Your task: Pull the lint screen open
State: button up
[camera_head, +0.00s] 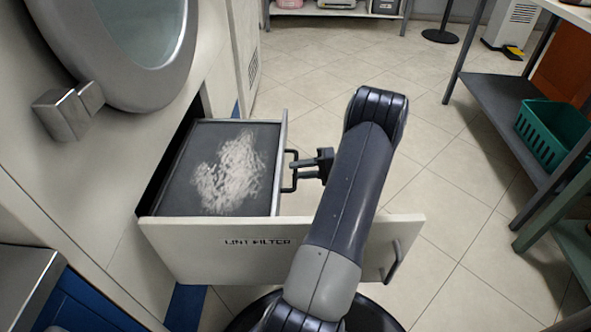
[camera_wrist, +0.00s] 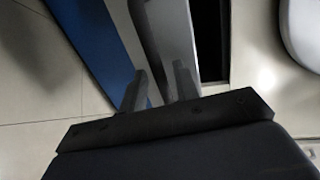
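The lint screen (camera_head: 180,190) is a flat dark tray with a pale front edge. A pale patch of lint (camera_head: 232,172) lies on it. It stands out from the machine's dark opening at its left. Its dark handle (camera_head: 287,187) is on its right-hand front. My gripper (camera_head: 312,166) is at this handle, reaching in from the right. Whether the fingers touch the handle is hidden.
The door labelled LINT FILTER (camera_head: 220,250) is swung out along the screen's near side, with a handle (camera_head: 393,262). The round machine door (camera_head: 140,90) is above left. A rack with a green basket (camera_head: 550,135) stands right. The tiled floor (camera_head: 440,190) between is clear.

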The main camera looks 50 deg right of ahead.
jog(key=p+v, duration=0.2)
jog(key=v, duration=0.7)
jog(key=shift+s, duration=0.1)
jog(key=shift+b+x, duration=1.35)
jog(key=shift+x, duration=4.15)
jog(key=shift+d+r, duration=0.1)
